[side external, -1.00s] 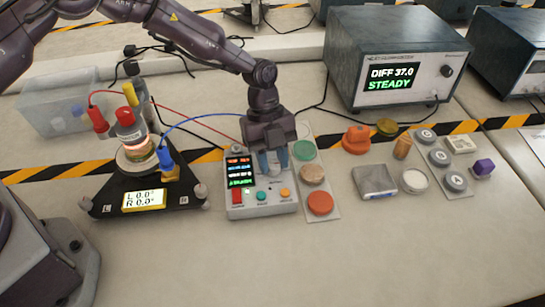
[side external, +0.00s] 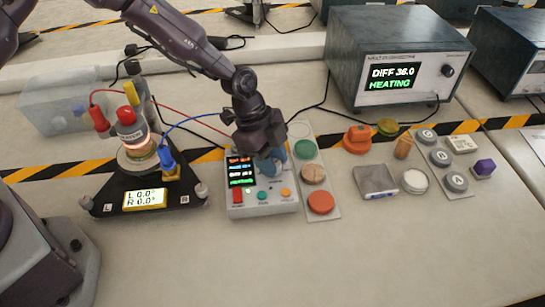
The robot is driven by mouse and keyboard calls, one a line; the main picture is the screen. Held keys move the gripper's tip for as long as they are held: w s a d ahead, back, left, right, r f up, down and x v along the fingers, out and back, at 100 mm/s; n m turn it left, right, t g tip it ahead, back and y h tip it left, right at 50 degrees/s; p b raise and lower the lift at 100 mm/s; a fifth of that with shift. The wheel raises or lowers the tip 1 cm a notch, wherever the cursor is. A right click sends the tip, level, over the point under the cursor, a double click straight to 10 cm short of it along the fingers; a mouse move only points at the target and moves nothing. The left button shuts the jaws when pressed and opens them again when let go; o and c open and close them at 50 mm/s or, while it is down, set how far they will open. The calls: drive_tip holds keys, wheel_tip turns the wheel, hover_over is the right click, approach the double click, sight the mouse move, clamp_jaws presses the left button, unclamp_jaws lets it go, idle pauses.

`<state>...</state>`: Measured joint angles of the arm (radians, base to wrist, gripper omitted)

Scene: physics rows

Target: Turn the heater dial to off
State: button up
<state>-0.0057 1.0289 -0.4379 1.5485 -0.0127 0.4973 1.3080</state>
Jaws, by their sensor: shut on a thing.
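The grey control box (side external: 262,210) sits on the bench at the picture's centre, with a lit screen (side external: 240,172) and red, teal and orange buttons along its front. My gripper (side external: 271,168) comes down on the box's upper right part, to the right of the screen. Its bluish fingers are shut on what seems to be the heater dial, which they hide, so its setting cannot be read. The heated apparatus (side external: 139,157) on the left glows under its red-capped top.
The black triangular base (side external: 115,193) under the apparatus has a yellow readout of L 0.0° R 0.0°. Red and blue wires cross behind the box. A pad strip (side external: 318,180) with coloured discs lies close right. The large meter (side external: 395,60) reads DIFF 36.0 HEATING. The front bench is clear.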

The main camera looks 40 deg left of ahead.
drive_tip(key=n+t, duration=0.1)
drive_tip(key=n, duration=0.2)
drive_tip(key=n+t+y, duration=0.1)
drive_tip(key=n, duration=0.3)
drive_tip(key=shift+s+d+t, duration=0.15)
drive_tip(key=shift+s+t, duration=0.05)
drive_tip(key=shift+t, duration=0.1)
drive_tip(key=n+t+y, duration=0.1)
drive_tip(key=n, duration=0.3)
drive_tip(key=shift+d, duration=0.1)
drive_tip(key=n+y, duration=0.1)
drive_tip(key=n, duration=0.2)
drive_tip(key=shift+d+n+y, duration=0.1)
drive_tip(key=shift+n+y, duration=0.2)
drive_tip(key=n+y, duration=0.1)
drive_tip(key=n, duration=0.2)
drive_tip(key=shift+t, duration=0.3)
drive_tip(key=n+y, duration=0.1)
drive_tip(key=n, duration=0.3)
drive_tip(key=shift+d+y, duration=0.1)
drive_tip(key=shift+y, duration=0.3)
drive_tip(key=n+g+y, duration=0.1)
drive_tip(key=n, duration=0.2)
drive_tip(key=n+g, duration=0.1)
drive_tip(key=n, duration=0.2)
drive_tip(key=shift+d+n+y, duration=0.1)
drive_tip(key=shift+n+y, duration=0.2)
drive_tip(key=shift+y, duration=0.1)
drive_tip(key=o, duration=0.9)
